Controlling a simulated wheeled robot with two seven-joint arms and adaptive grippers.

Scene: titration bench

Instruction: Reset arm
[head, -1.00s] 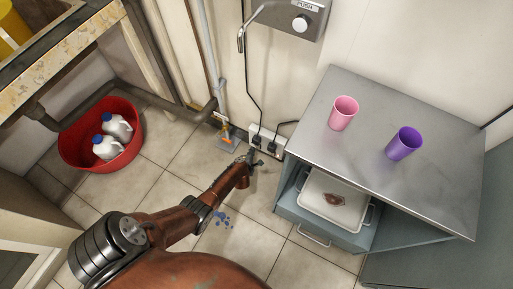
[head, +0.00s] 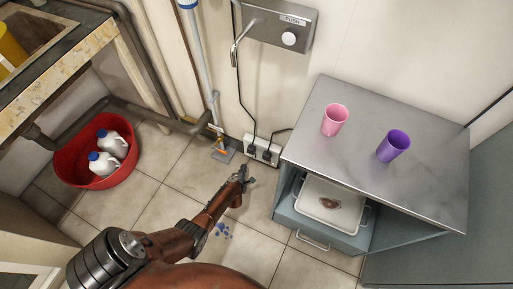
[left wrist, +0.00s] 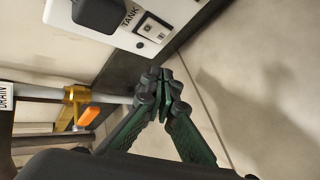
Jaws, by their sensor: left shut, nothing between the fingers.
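My left arm reaches out from the bottom of the head view over the tiled floor. Its left gripper (head: 247,174) is shut and empty, a little in front of the wall with the socket strip. In the left wrist view the gripper's green fingers (left wrist: 165,88) meet at their tips, with nothing between them. My right gripper is in neither view.
A metal-topped cabinet (head: 330,88) at right carries a pink cup (head: 334,120) and a purple cup (head: 393,146). A white tray (head: 345,223) sits in its drawer. A red tub (head: 70,165) with two white jugs stands at left. A socket strip (head: 262,150) and pipes line the wall.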

